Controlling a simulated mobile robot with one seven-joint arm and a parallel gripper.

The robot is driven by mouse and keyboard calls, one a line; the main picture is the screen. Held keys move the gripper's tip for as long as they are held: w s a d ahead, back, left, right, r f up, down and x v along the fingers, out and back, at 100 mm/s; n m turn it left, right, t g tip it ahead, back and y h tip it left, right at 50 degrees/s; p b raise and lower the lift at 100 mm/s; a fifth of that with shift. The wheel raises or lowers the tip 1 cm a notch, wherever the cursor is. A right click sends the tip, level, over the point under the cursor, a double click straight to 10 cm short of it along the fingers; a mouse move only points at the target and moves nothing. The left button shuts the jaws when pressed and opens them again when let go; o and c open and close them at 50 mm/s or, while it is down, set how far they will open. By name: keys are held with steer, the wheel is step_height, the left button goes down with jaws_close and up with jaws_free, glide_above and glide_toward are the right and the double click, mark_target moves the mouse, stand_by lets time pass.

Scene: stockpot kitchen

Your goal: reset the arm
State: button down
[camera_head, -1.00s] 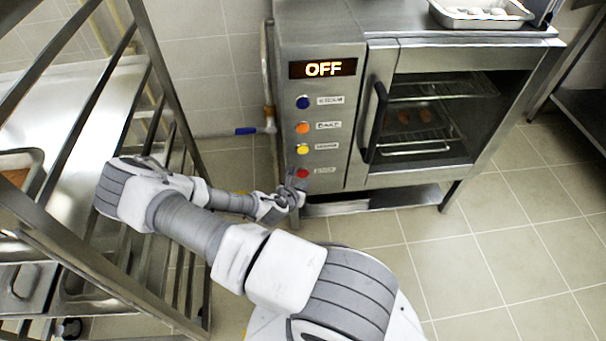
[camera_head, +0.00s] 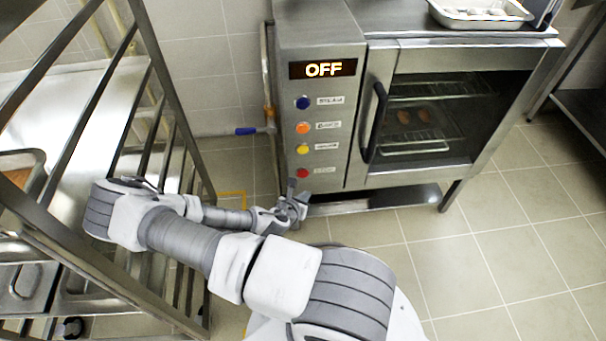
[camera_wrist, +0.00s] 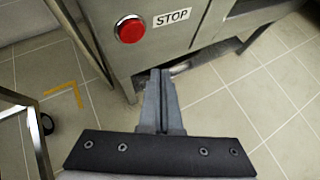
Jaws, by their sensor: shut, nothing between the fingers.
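My gripper (camera_head: 293,187) is at the lower left corner of the oven (camera_head: 322,121), just below the red button in the head view. Its fingers are together and empty in the wrist view (camera_wrist: 160,88). My arm is stretched out to the left and bent back toward the oven. In the wrist view the red button (camera_wrist: 130,29) with a STOP label sits above and left of the fingertips, apart from them.
The oven display (camera_head: 323,69) reads OFF, and the oven door is closed with food on a rack inside. A metal rack (camera_head: 166,90) with trays stands at the left, close to my arm. A tray (camera_head: 481,12) rests on the oven. Tiled floor (camera_head: 510,240) is clear at the right.

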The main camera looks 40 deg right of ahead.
stand_by(0.3)
steer(key=w+a+r+m+g+y, duration=0.1)
steer(key=w+a+r+m+y, duration=0.15)
steer(key=a+r+m, duration=0.45)
steer(key=w+a+r+m+g+y, duration=0.15)
steer(key=a+r+m+y, duration=0.35)
steer(key=a, duration=0.5)
steer(key=s+a+r+m+t+y, duration=0.1)
steer(key=a+r+m, duration=0.2)
steer(key=r, duration=0.6)
steer(key=s+a+r+m+t+y, duration=0.1)
steer(key=a+r+m+y, duration=0.15)
steer(key=r, duration=0.75)
steer(key=s+r+m+t+h, duration=0.1)
steer(key=s+r+m, duration=0.5)
steer(key=s+r, duration=0.85)
step_height(320, 180, up, 25)
steer(key=p, duration=2.4)
steer(key=shift+d, duration=0.25)
